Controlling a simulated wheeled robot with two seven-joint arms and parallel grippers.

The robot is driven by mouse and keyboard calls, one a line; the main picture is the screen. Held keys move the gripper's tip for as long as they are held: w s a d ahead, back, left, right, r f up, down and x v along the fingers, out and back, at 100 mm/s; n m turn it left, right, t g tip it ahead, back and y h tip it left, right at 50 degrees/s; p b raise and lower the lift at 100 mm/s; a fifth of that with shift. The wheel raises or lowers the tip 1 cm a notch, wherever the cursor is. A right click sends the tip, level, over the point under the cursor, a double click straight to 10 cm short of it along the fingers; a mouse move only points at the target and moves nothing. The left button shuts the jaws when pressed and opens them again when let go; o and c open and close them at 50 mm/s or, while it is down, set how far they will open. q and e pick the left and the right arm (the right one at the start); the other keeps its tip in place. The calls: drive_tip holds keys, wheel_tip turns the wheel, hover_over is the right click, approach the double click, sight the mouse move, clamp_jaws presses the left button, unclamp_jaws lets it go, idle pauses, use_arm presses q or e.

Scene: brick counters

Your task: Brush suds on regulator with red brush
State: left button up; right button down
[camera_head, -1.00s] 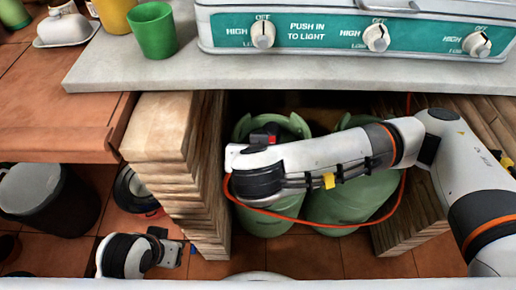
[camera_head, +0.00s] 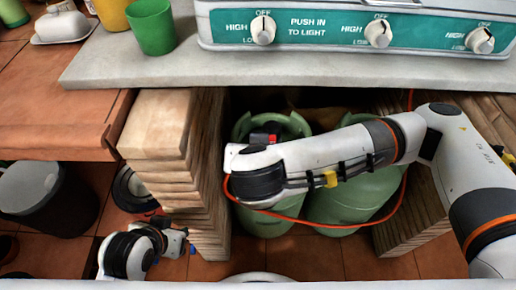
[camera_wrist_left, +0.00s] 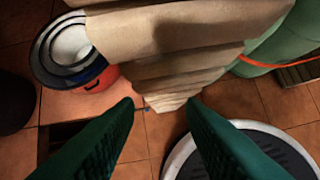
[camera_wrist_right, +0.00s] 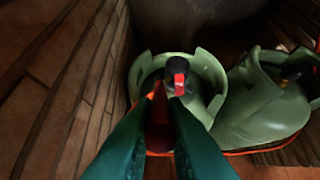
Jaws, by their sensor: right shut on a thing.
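The regulator (camera_wrist_right: 179,78), black with a red part, sits on top of the left green gas cylinder (camera_wrist_right: 205,75) inside its collar. It also shows in the head view (camera_head: 264,136), just beyond my right wrist. My right gripper (camera_wrist_right: 160,106) is shut on the red brush (camera_wrist_right: 158,122), which points toward the regulator; whether its tip touches is unclear. I cannot make out any suds. In the head view my right arm hides the right gripper and brush. My left gripper (camera_wrist_left: 160,106) is open and empty, low beside the stacked wood.
A second green cylinder (camera_wrist_right: 265,105) stands to the right. An orange hose (camera_head: 300,221) runs in front of both. A wooden pillar (camera_head: 165,130) stands left, a counter (camera_head: 330,80) overhead. A red bucket (camera_wrist_left: 100,81) and round white-rimmed thing (camera_wrist_left: 180,155) are near my left gripper.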

use_arm(q)
drive_tip(key=shift+w+d+r+t, duration=0.2)
drive_tip(key=shift+w+d+t, duration=0.2)
drive_tip(key=shift+w, duration=0.3)
use_arm(e)
drive_tip(key=shift+w, duration=0.15)
use_arm(q)
drive_tip(key=shift+w+t+b, duration=0.1)
drive_tip(key=shift+t+b, duration=0.3)
